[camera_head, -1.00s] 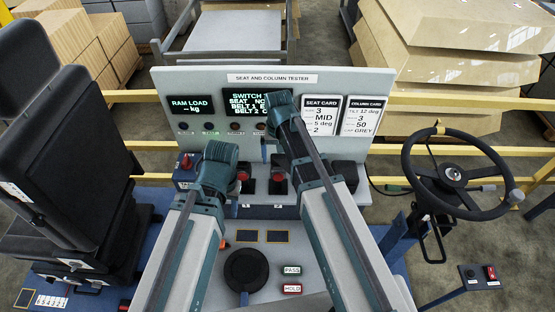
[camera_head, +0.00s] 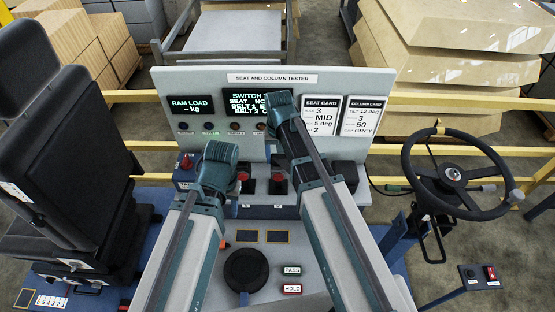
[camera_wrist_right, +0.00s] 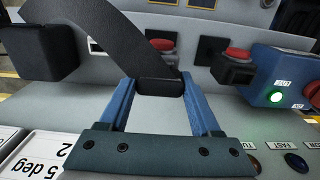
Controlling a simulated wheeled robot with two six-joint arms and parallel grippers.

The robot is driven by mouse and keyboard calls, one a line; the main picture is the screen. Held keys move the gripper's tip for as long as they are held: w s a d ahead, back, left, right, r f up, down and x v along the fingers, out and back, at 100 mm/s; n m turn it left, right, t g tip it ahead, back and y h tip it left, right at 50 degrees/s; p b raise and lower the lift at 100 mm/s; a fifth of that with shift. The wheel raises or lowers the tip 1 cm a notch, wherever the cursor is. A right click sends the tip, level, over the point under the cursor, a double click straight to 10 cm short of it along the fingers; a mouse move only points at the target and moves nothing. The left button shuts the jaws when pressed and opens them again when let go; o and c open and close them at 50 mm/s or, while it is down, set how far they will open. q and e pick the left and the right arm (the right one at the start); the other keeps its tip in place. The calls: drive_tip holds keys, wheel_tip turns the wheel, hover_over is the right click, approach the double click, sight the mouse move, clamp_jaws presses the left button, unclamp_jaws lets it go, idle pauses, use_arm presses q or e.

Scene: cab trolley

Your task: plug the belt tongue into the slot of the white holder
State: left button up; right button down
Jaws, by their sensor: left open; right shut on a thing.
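My right gripper (camera_wrist_right: 160,98) is shut on the dark end piece of the belt, the belt tongue (camera_wrist_right: 161,87), between its two blue fingers. The black belt strap (camera_wrist_right: 105,35) runs from it to the upper left. In the head view my right gripper (camera_head: 280,105) is in front of the tester panel, and the tongue is hidden. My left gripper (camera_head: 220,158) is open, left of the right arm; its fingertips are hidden. I cannot make out the white holder or its slot; a small white patch (camera_wrist_right: 95,44) shows behind the strap, partly covered.
Two red-topped black blocks (camera_wrist_right: 162,45) (camera_wrist_right: 236,64) and a blue box (camera_wrist_right: 275,95) with a lit green lamp stand close behind the fingers. A black box (camera_wrist_right: 43,52) is at left. The seat (camera_head: 60,140) and steering wheel (camera_head: 455,172) flank the tester panel (camera_head: 215,100).

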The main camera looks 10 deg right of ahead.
sight(280, 155)
drive_tip(key=shift+r, duration=0.15)
drive_tip(key=shift+r+p, duration=2.9)
drive_tip(key=shift+p, duration=0.15)
drive_tip(key=shift+d+f, duration=0.2)
drive_tip(key=shift+f, duration=0.05)
drive_tip(key=s+d+f+b, duration=0.2)
drive_tip(key=d+f+b, duration=0.5)
drive_tip(key=d, duration=0.4)
drive_tip(key=shift+s+d+b, duration=0.2)
drive_tip(key=shift+b, duration=0.15)
drive_tip(key=shift+f, duration=0.2)
